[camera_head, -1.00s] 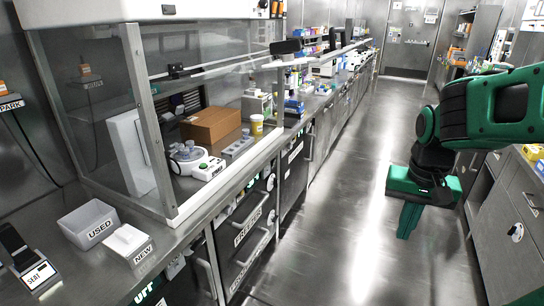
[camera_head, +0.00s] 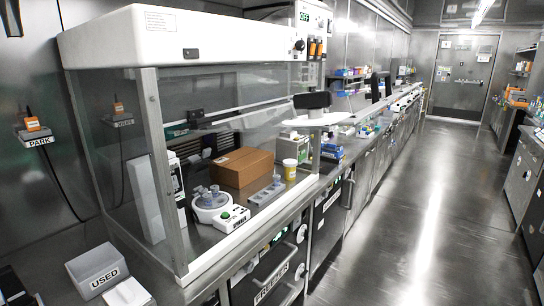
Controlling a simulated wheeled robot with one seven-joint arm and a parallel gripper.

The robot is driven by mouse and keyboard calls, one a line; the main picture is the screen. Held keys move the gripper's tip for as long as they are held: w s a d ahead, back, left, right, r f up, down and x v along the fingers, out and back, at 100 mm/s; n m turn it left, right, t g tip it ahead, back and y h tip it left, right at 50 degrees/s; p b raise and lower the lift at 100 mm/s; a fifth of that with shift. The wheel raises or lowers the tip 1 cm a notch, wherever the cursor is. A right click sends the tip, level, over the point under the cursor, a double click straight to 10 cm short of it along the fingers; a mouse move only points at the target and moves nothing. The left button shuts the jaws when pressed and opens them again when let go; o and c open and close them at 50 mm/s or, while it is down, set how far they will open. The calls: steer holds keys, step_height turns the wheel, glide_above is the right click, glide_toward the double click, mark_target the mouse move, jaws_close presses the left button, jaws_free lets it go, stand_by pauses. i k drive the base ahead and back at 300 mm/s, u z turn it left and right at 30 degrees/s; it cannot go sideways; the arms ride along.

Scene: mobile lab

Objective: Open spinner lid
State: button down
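The spinner (camera_head: 213,207) is a small white round device with a green button on its front right corner. It stands inside the glass-walled hood on the left bench. Grey, knob-like parts (camera_head: 207,194) show on its top; I cannot tell whether its lid is open or shut. My gripper and arm are outside this view.
The hood (camera_head: 190,40) has a white top and a metal corner post (camera_head: 163,175) near the spinner. A cardboard box (camera_head: 243,168), a grey rack (camera_head: 266,190) and a yellow-labelled jar (camera_head: 290,169) stand beside the spinner. The USED bin (camera_head: 97,270) is at front left. The aisle floor (camera_head: 425,215) is clear.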

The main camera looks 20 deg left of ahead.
mark_target(197, 168)
steer(key=z, duration=0.4)
steer(key=k, duration=0.1)
steer(key=u, duration=1.7)
